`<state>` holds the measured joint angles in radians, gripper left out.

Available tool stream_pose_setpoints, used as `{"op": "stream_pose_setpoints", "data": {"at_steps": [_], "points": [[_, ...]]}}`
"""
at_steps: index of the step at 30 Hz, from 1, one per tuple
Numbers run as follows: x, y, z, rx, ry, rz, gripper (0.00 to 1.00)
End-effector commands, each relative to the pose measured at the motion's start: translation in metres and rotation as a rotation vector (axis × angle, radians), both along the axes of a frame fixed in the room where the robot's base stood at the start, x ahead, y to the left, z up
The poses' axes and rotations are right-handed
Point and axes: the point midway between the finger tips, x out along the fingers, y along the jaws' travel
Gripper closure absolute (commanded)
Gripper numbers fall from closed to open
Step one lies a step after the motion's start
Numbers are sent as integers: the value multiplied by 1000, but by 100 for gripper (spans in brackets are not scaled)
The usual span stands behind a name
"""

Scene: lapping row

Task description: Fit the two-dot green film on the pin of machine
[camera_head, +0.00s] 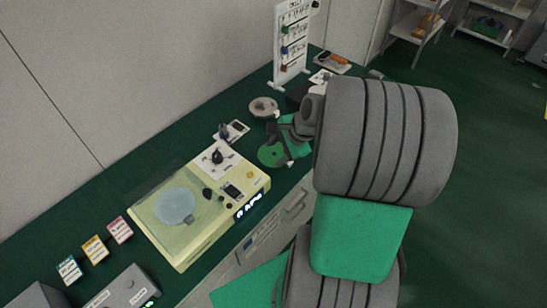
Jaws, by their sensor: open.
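A round green film (269,155) lies flat on the dark green bench, with a small darker spot at its middle. Its dots are too small to make out. My gripper (287,150) is open, close over the right side of the film, and hides part of it. I cannot tell whether it touches the film. The machine (160,236) is a pale yellow box to the left and nearer. It has a round grey-blue platen (174,206) on top, dark knobs and a lit display on its front. I cannot make out a pin on the platen.
A grey ring-shaped part (263,107) lies behind the film. A white rack board (292,45) stands farther back. Coloured cards (95,249) and a grey box (125,290) are at lower left.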

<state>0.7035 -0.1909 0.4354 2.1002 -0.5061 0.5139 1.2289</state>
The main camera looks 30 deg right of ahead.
Motion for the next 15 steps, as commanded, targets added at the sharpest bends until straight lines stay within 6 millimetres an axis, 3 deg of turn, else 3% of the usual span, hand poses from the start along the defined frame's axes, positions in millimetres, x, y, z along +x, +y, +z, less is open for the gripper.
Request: {"op": "stream_pose_setpoints", "data": {"at_steps": [1, 3, 6, 10, 15], "points": [[-4, -29, -34, 155, 14, -238, 51], [-8, -57, -61, 358, 9, -529, 51], [-15, -85, -83, 580, 0, -817, 51], [-17, -99, -95, 709, -9, -970, 51], [-2, -94, -110, 719, -6, -981, 51]]}}
